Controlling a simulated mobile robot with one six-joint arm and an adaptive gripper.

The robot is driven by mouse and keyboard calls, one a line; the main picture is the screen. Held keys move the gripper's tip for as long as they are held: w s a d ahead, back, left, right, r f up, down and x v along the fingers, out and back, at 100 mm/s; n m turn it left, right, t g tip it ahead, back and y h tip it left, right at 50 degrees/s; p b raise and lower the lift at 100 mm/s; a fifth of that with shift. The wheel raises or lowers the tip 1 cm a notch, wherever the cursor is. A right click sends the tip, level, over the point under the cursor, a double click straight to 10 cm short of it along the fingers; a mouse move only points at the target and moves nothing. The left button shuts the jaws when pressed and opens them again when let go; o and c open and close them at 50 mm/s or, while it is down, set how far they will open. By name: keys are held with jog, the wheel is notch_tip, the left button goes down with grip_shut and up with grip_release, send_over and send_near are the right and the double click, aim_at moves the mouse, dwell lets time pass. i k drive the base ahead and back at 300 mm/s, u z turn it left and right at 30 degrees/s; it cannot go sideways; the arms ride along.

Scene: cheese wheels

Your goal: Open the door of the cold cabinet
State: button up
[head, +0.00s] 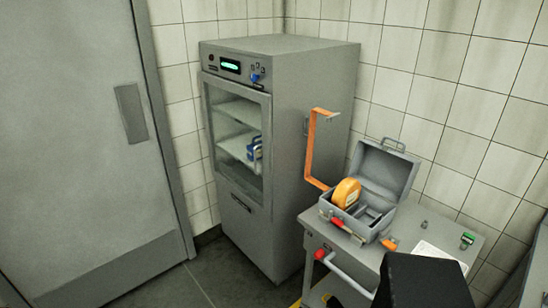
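The cold cabinet (315,100) is a tall grey unit standing against the tiled wall in the middle of the head view. Its front door (232,130) has a glass window in a grey frame and looks shut. Shelves and a blue and white item (254,148) show through the glass. A dark slot-like handle (241,203) sits below the window. A control panel (232,66) with a green display and a blue knob (254,78) is above the door. My gripper is not in view.
A grey cart (315,217) stands right of the cabinet, bearing an open toolbox (358,222) with an orange-yellow round thing inside. An orange bracket (313,150) rises beside the cabinet. A large grey door (70,130) is at left. Bare floor (215,275) lies before the cabinet.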

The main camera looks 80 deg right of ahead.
aim_at(265, 99)
jog(key=u, duration=0.1)
jog(key=k, duration=0.8)
jog(key=z, duration=2.2)
jog(key=i, duration=1)
jog(key=z, duration=0.1)
